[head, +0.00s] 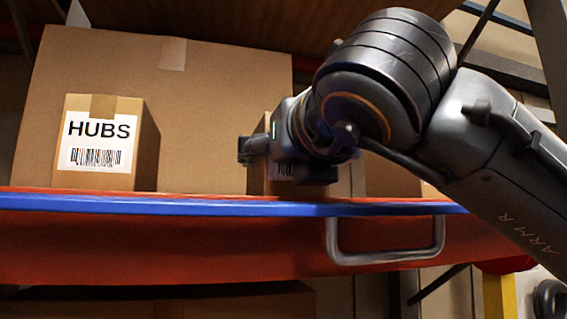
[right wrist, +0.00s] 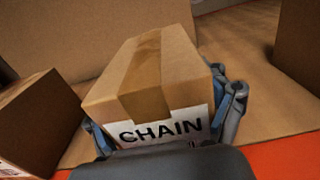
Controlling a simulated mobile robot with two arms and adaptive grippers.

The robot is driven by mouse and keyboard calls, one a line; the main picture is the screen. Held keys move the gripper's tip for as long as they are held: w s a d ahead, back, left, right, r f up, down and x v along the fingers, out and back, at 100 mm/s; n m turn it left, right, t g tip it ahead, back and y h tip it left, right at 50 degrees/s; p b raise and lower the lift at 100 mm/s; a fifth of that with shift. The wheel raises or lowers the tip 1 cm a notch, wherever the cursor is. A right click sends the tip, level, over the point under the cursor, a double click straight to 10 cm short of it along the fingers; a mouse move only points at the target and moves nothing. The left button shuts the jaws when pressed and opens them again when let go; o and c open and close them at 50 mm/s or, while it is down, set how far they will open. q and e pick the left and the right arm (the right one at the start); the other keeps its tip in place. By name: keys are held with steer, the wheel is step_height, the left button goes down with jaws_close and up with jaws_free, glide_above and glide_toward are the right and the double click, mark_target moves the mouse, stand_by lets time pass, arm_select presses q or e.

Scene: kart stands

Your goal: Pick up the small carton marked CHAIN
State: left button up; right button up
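The small carton marked CHAIN (right wrist: 165,80) fills the middle of the right wrist view, brown with tan tape and a white label. In the right wrist view my right gripper (right wrist: 165,112) has one blue-padded finger on each side of the carton. The fingers look slightly apart from its sides, though firm contact cannot be ruled out. The carton appears to stand on the shelf; its bottom edge is mostly hidden. My left gripper is not in view.
A carton marked HUBS (head: 98,165) stands to the left on the same shelf. A large plain box (head: 210,110) is behind both. The shelf has a blue front edge (head: 150,204) and a grey handle (head: 385,256) below it. Another box (right wrist: 300,50) is at the right.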

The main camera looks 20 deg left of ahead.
steer(key=c, duration=0.7)
steer(key=shift+r, duration=0.1)
